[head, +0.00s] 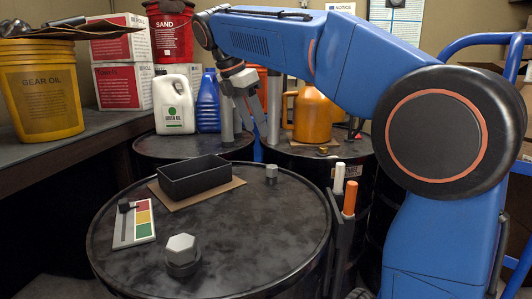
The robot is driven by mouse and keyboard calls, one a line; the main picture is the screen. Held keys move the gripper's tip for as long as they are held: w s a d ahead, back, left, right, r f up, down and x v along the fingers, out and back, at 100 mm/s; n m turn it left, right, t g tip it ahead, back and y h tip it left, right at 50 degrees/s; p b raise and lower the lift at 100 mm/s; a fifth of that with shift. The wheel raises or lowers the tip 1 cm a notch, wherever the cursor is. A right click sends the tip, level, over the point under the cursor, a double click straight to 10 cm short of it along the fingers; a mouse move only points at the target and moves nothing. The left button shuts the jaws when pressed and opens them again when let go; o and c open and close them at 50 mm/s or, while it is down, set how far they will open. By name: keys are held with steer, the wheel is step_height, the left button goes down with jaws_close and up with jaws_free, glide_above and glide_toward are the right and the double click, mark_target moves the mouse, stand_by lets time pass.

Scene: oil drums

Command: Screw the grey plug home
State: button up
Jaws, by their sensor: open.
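A large light-grey hex-headed plug (181,247) sits upright in a dark round collar at the near part of the front drum's top (245,225). Its thread and how deep it sits are hidden. A smaller grey hex-topped piece (271,173) stands near the far right of the same top. My gripper (245,118) hangs from the blue arm beyond the far edge of the front drum, well away from the large plug. It points down with its grey fingers apart, and I see nothing between them.
A black open tray (194,180) on cardboard and a colour-striped card (134,224) with a black piece occupy the front drum's left. White (174,104), blue (208,103) and orange (312,115) jugs stand behind. Two marker-like sticks stand by the right rim. The drum's centre is clear.

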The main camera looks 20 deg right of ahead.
mark_target(271, 166)
steer(key=x, duration=1.5)
steer(key=shift+f, duration=0.35)
steer(key=c, duration=1.1)
steer(key=m+g, duration=0.1)
steer(key=m, duration=0.2)
steer(key=shift+m+g, duration=0.3)
steer(key=shift+m, duration=0.1)
steer(key=shift+m+g, duration=0.5)
steer(key=shift+m, duration=0.8)
